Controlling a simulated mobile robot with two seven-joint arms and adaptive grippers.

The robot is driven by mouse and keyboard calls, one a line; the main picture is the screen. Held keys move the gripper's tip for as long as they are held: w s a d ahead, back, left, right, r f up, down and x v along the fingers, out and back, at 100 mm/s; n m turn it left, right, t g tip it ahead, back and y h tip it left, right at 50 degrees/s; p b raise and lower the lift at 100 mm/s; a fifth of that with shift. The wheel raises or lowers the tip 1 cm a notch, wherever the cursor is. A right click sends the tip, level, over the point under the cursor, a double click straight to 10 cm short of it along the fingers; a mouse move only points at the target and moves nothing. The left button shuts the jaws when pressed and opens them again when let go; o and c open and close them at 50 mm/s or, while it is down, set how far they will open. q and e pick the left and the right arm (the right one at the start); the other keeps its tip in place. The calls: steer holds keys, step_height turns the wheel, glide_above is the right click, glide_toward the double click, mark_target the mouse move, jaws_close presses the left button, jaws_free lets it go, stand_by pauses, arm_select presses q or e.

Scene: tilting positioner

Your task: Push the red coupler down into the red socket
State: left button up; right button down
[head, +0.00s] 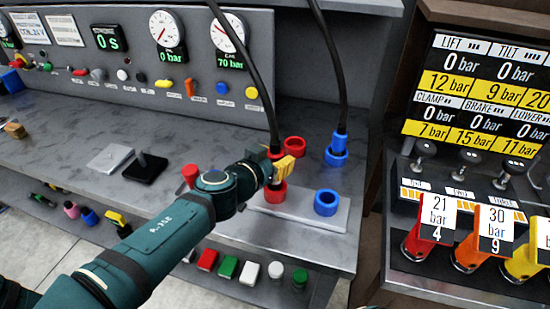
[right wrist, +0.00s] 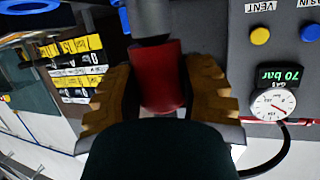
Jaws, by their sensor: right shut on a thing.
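The red coupler (head: 276,153) hangs at the end of a black hose. My right gripper (head: 279,172) is shut on it, with yellow fingers on both sides. The coupler also shows between the fingers in the right wrist view (right wrist: 163,75). The red socket (head: 275,193) on the front plate is directly below the gripper in the head view. The fingers hide the coupler's lower end, so I cannot tell whether it touches or enters the socket. My left gripper is not in view.
A blue coupler (head: 337,147) with its hose stands upright in a rear blue fitting. Another red ring (head: 294,146) is behind my gripper. An open blue socket (head: 326,203) sits to the right on the metal plate (head: 305,222). A gauge panel (head: 190,62) rises behind.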

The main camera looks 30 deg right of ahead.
steer(key=shift+f+b, duration=0.75)
steer(key=shift+f, duration=0.6)
stand_by(0.6)
steer(key=shift+f, duration=0.6)
steer(key=shift+f, duration=0.35)
steer(key=shift+d+f, duration=0.1)
steer(key=shift+f, duration=0.35)
